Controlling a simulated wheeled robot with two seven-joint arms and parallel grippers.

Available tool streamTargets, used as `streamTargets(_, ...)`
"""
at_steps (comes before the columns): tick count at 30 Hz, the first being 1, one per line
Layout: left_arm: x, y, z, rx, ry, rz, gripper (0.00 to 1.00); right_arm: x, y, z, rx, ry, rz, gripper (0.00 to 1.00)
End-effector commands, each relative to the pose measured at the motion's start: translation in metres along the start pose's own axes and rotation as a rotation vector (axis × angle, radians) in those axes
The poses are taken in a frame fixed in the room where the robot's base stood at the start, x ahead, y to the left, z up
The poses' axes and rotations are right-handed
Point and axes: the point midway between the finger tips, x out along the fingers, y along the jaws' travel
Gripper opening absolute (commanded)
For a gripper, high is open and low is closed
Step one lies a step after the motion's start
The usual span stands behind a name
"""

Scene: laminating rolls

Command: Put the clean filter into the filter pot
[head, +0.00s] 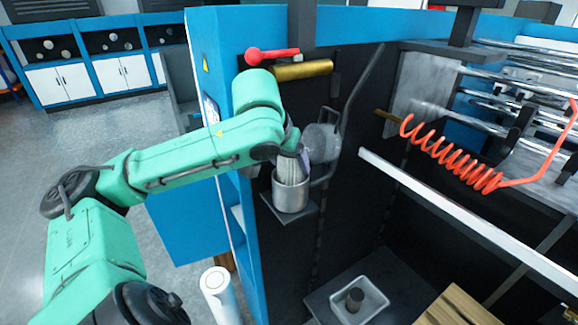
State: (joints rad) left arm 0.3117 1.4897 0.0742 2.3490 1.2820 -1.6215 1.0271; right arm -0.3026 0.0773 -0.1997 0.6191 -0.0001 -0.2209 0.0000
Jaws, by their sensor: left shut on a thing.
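The filter pot (291,198) is a grey metal cylinder mounted on a small bracket on the dark machine wall, open at the top. A round grey lid (322,143) stands open behind it. My left gripper (289,154) is directly above the pot, pointing down, and is shut on the clean filter (292,173). The filter is pale and ribbed, nearly upright. Its lower part is hidden by the pot's front wall, so it appears at least partly inside the pot. The fingertips are small and partly hidden. My right gripper is not in view.
A red-handled valve (270,54) and a brass cylinder (302,70) sit above the pot. A white tray (374,283) holding a dark cylinder (355,299) is below. A coiled orange hose (455,160) and metal rollers are at right. A white roll (218,290) stands at the lower left.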

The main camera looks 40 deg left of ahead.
Motion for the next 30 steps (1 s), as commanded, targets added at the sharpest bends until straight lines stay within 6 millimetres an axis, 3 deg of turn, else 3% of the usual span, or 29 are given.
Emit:
streamTargets(15,0.009,0.000,0.006,-0.001,0.000,0.000,0.22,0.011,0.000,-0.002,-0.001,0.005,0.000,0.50)
streamTargets(16,0.009,0.000,0.006,0.000,0.000,0.000,0.86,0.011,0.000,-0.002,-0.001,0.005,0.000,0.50)
streamTargets(17,0.010,0.000,0.006,0.000,-0.001,0.000,0.97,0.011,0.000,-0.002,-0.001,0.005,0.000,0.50)
streamTargets(24,0.007,0.000,0.005,0.000,-0.001,-0.001,1.00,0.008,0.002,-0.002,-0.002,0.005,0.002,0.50)
streamTargets(27,-0.005,0.000,-0.003,0.000,0.001,-0.001,1.00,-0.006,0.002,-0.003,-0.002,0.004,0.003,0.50)
streamTargets(30,-0.022,0.000,-0.002,-0.002,0.008,0.000,1.00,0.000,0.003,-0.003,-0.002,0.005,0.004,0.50)
